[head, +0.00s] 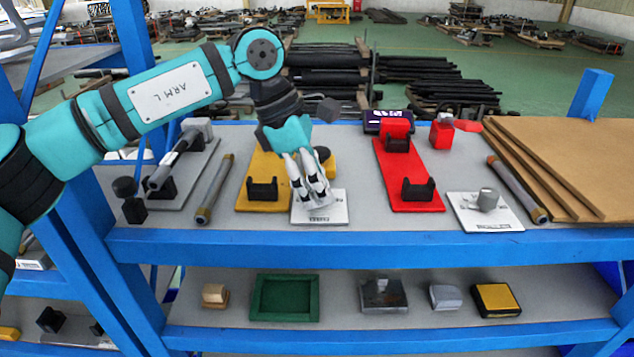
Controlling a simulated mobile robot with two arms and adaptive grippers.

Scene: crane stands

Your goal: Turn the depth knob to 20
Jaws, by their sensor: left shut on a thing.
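My left gripper (317,199) points down over a white plate (335,209) on the blue shelf's upper board. Its fingers are shut around a knob at the plate's middle, and they hide nearly all of it. The plate has a small dark label at its front edge, too small to read. I cannot read which of the two labels says depth, nor any knob setting. My right gripper is not in view.
A yellow stand (256,203) is left of and behind the gripper, a red stand (399,180) to its right. Grey pipes (214,189) and (517,189) lie at either side. Brown boards (570,165) are stacked at right. A green tray (285,279) sits on the lower shelf.

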